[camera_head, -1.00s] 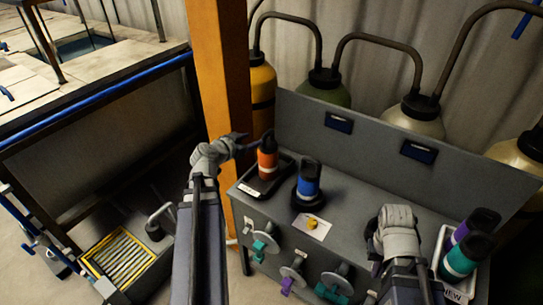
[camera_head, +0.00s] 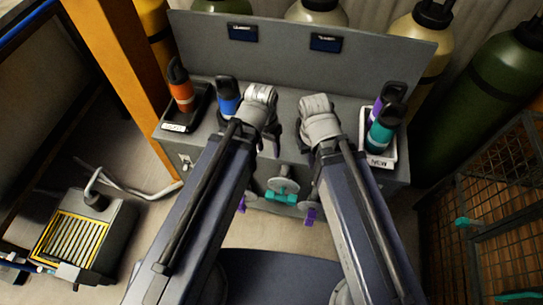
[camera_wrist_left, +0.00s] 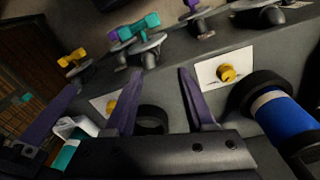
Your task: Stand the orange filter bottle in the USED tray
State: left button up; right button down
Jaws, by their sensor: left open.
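The orange filter bottle (camera_head: 181,92) stands upright in a black tray (camera_head: 196,116) at the left end of the grey bench; the tray's white label is too small to read. My left gripper (camera_head: 264,147) is open and empty over the bench, right of the blue bottle (camera_head: 228,97) and apart from the orange one.
A white tray labelled NEW (camera_head: 378,160) holds a teal bottle (camera_head: 381,132) and a purple bottle (camera_head: 378,105) at the bench's right. A yellow knob on a white card (camera_wrist_left: 226,73) is near the blue bottle. Valve handles (camera_head: 283,186) stick out in front. A wire cage (camera_head: 495,190) stands right.

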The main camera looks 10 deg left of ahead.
pick_arm(q)
jog(key=shift+s+d+n+g+y, duration=0.1)
jog(key=shift+s+d+g+y, duration=0.1)
jog(key=shift+s+y, duration=0.25)
jog(key=shift+s+d+n+g+y, duration=0.1)
jog(key=shift+s+d+y, duration=0.15)
jog(key=shift+s, duration=0.4)
jog(key=shift+s+d+n+g+y, duration=0.1)
jog(key=shift+s+d+y, duration=0.15)
jog(key=shift+s, duration=0.3)
